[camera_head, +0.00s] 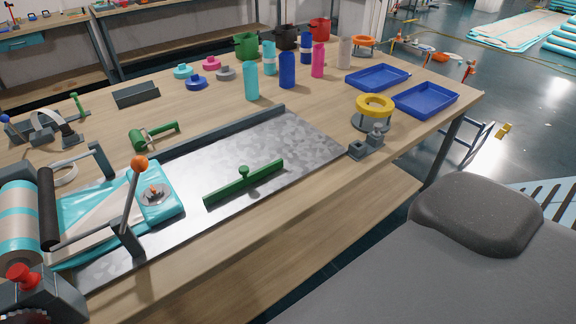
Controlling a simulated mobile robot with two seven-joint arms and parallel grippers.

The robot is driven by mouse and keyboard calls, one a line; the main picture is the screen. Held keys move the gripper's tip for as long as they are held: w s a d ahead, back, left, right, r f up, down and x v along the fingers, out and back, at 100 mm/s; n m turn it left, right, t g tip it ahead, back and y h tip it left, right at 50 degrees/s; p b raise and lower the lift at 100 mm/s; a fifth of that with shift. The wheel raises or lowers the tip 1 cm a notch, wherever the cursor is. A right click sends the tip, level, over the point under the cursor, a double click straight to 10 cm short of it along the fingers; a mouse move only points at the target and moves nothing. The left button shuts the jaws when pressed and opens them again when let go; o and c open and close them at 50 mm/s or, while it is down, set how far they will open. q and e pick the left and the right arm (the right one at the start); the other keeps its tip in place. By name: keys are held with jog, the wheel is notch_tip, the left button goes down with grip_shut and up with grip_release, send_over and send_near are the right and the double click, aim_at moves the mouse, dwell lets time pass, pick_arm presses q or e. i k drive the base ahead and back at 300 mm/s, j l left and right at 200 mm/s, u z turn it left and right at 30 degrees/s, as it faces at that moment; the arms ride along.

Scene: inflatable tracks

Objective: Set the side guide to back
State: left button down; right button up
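The side guide appears to be the green bar with a round green knob (243,182). It lies at a slant on the grey metal plate (300,150), nearer the plate's front edge than its back edge. A dark grey raised rail (225,134) runs along the plate's back edge, with bare plate between it and the green bar. Neither of my grippers is in view.
A teal sheet (80,215) and a lever with an orange knob (139,163) stand at the plate's left. A red knob (22,276) is at the lower left. Bottles, including a teal one (251,80), and blue trays (426,98) stand behind.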

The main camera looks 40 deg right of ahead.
aim_at(246, 180)
jog(key=z, duration=0.75)
jog(key=i+z, duration=0.2)
jog(key=k+l, duration=0.05)
